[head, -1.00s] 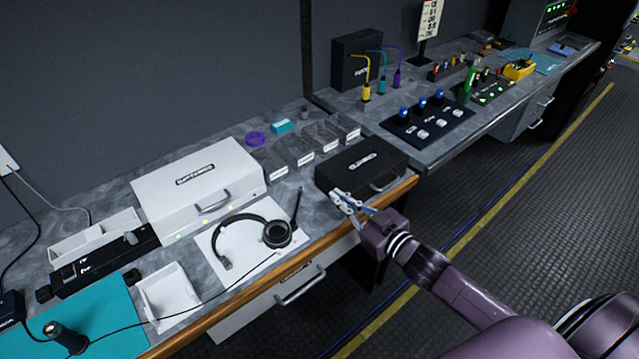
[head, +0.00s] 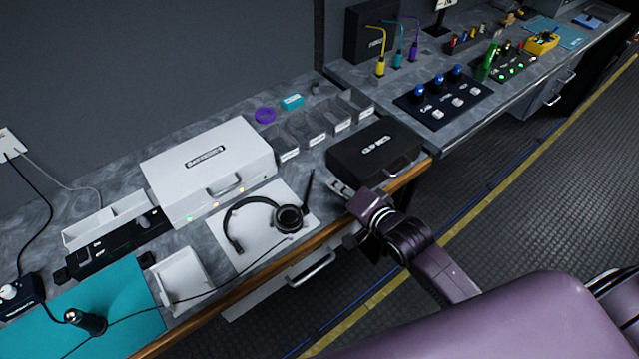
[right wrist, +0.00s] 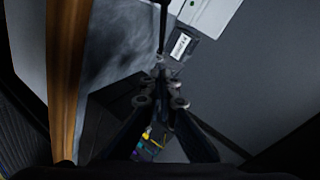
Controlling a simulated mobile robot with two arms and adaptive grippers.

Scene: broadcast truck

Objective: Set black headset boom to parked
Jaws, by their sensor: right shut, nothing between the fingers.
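The black headset (head: 232,213) lies on a white sheet (head: 265,250) on the counter. Its round ear cup (head: 289,218) is at the right end, and the thin boom (head: 308,189) rises from the cup, pointing up and away in the head view. My right gripper (head: 338,187) is shut and empty, just right of the boom, over the counter's front part. In the right wrist view its fingertips (right wrist: 160,75) are together, close to the end of a thin dark rod (right wrist: 163,28), which looks like the boom; I cannot tell whether they touch. My left gripper is not in view.
A black case (head: 375,150) stands right of my gripper. A white case (head: 208,165) stands behind the headset, with open bins (head: 312,118) further right. A white tray (head: 182,278) lies left of the sheet. The wooden counter edge (head: 290,258) runs in front.

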